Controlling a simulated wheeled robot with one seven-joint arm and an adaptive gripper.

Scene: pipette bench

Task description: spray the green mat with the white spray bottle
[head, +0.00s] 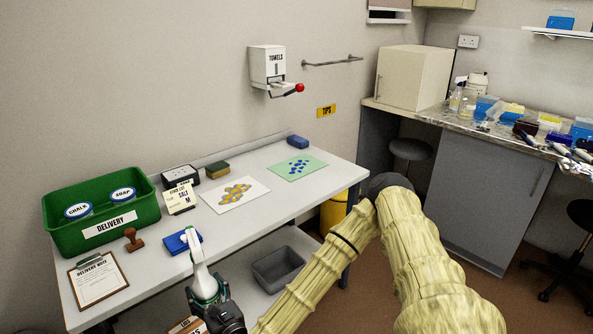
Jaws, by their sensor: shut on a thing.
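The green mat (298,167) lies flat near the far right end of the white table, with several blue spots on it. My gripper (207,292) is low in the picture over the table's front edge, shut on a white object that looks like the white spray bottle (196,262). Its narrow white top points up the picture, toward a blue pad (177,242). The fingers and the lower part of the bottle are hard to make out. The gripper is well to the left of the green mat and nearer to me.
A white sheet with orange-brown spots (254,198), a sponge (217,170), a card (180,199), a stamp (132,239), a clipboard (98,279) and a green crate (152,208) share the table (225,230). A blue block (297,142) lies behind the green mat.

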